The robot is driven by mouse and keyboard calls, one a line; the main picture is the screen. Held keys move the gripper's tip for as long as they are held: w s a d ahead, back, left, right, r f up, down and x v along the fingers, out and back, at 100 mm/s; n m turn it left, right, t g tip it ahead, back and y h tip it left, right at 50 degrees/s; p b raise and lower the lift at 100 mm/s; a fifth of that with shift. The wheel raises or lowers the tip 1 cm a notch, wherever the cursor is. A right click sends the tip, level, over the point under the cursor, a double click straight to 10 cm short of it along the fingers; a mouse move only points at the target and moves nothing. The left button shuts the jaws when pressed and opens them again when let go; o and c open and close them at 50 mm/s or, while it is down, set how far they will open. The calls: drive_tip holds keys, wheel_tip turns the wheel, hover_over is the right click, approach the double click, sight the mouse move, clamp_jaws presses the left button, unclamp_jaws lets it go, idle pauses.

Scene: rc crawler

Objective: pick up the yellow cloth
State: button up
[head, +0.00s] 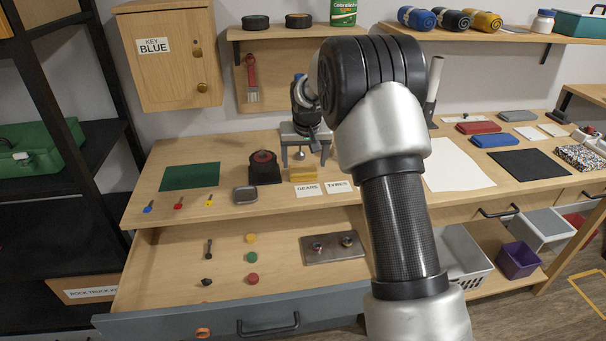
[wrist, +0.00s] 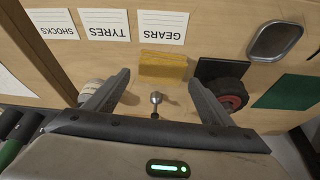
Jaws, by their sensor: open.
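The yellow cloth (head: 303,175) is a small folded block on the wooden bench, just behind the GEARS card. It also shows in the wrist view (wrist: 163,66), just ahead of the gap between my fingertips. My gripper (head: 306,160) is above the bench behind the cloth, with fingers pointing down. In the wrist view my gripper (wrist: 160,84) is open, its two fingers apart and holding nothing. A small silver ball-topped piece (wrist: 155,99) shows in the gap between the fingers.
A black stand with a dark red-centred wheel (head: 263,167) is close left of the cloth. The GEARS card (head: 307,190) and TYRES card (head: 338,187) lie in front. A grey tin (head: 245,195) and green mat (head: 190,176) are further left. An open drawer (head: 170,275) juts out below.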

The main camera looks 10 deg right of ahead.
sight(303, 169)
drive_tip(key=x, duration=0.4)
drive_tip(key=shift+a+f, duration=0.1)
drive_tip(key=shift+f, duration=0.05)
drive_tip(key=c, duration=0.8)
